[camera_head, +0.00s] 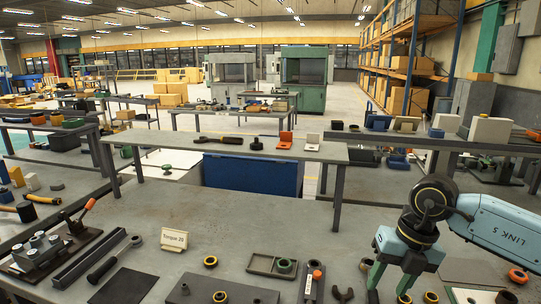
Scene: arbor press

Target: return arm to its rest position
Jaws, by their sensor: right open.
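My right arm (496,229) comes in from the right edge, pale blue with a dark wrist joint. My right gripper (389,284) points down over the front right of the grey workbench (235,225). Its green fingers are apart, with nothing seen held between them. Whether the fingertips touch the bench cannot be told. A dark upright-looking piece with an orange knob (316,275) is left of the gripper. My left gripper is not in view.
Near the gripper lie a dark U-shaped piece (343,295) and small rings. A shallow tray (259,264) holds a green ring. A "torque" sign (174,240) and a clamp fixture (40,252) stand left. The bench's back middle is clear. Another table (240,148) stands behind.

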